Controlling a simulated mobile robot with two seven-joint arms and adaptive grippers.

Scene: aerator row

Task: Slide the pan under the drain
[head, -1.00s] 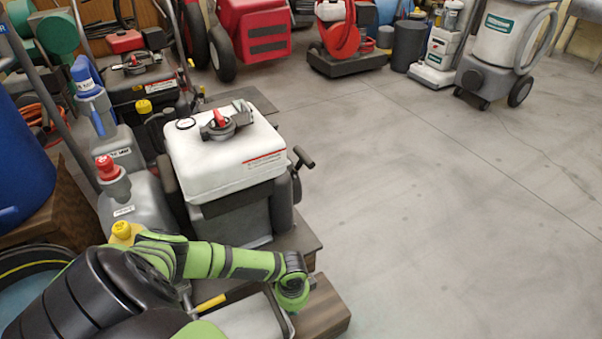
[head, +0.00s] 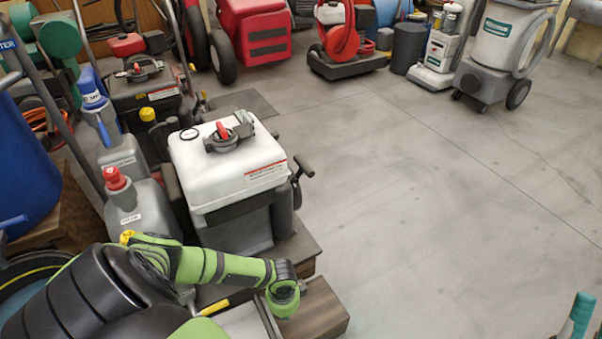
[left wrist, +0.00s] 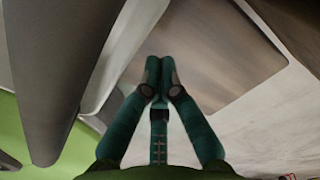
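The pan (head: 237,322) is a shallow grey tray at the bottom of the head view, partly hidden by my left arm. It lies beside a brown wooden block (head: 322,312), in front of the white-topped machine (head: 228,165). I cannot make out the drain. My left gripper (left wrist: 161,72) points down beside a pale rim in the left wrist view. Its teal fingertips are together, with nothing visible between them; the wrist hides them in the head view. Part of my right gripper (head: 577,318) shows at the bottom right; its opening cannot be judged.
Grey jugs with a red cap (head: 115,179) and a blue cap (head: 90,92) stand left of the machine. A blue barrel (head: 28,150) is at the far left. The grey floor (head: 430,220) at right is clear. Carts and cleaning machines stand at the back.

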